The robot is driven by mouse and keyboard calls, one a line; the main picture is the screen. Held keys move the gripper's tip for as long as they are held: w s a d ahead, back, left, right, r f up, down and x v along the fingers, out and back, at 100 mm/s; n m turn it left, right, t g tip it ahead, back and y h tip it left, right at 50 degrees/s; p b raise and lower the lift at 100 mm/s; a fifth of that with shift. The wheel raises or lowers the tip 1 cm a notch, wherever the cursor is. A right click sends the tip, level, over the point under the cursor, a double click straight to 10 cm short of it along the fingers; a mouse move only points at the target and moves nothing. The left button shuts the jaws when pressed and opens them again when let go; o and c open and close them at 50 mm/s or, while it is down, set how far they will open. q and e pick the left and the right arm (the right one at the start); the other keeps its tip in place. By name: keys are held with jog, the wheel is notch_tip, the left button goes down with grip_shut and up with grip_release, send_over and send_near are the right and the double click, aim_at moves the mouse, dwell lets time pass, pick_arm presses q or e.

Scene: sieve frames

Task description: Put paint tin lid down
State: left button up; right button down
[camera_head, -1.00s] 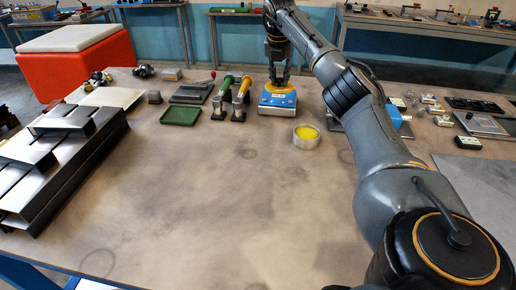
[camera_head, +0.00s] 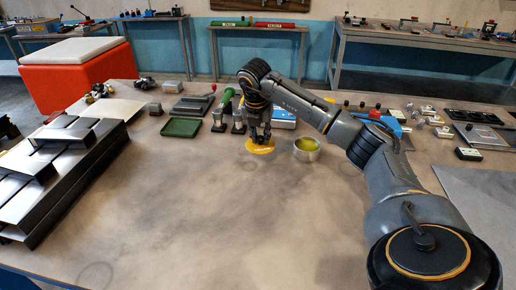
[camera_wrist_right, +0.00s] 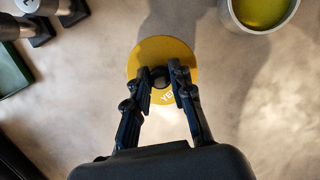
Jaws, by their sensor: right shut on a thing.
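The yellow paint tin lid (camera_head: 261,147) is round and flat, with dark knob and lettering. My right gripper (camera_head: 259,136) is shut on its knob from above; in the right wrist view, the fingers (camera_wrist_right: 162,82) close around the knob at the middle of the lid (camera_wrist_right: 160,50). The lid is level and at or just above the bare table; I cannot tell if it touches. The open paint tin (camera_head: 306,153), silvery with yellow-green paint inside, stands just right of the lid, apart from it; it also shows in the wrist view (camera_wrist_right: 232,18). My left gripper is not in view.
A blue box (camera_head: 284,119) stands behind the lid, partly hidden by my right arm. Green and yellow-handled tools (camera_head: 222,108) and a green tray (camera_head: 181,128) are to the left. Metal profiles (camera_head: 60,165) lie at far left. The table's front middle (camera_head: 240,215) is clear.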

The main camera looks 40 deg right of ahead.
aim_at(258, 147)
jog(key=shift+s+a+f, duration=0.1)
jog(key=shift+a+f, duration=0.35)
jog(key=shift+f, duration=0.1)
jog(key=f, duration=0.1)
jog(key=f+p, duration=0.1)
jog(key=f, duration=0.1)
jog(key=shift+s+a+p, duration=0.1)
jog(key=shift+a+p, duration=0.15)
jog(key=shift+p, duration=0.05)
jog(key=shift+f, duration=0.3)
jog(key=c, duration=1.2)
grip_release()
jog(key=shift+f, duration=0.1)
jog(key=shift+o, duration=0.2)
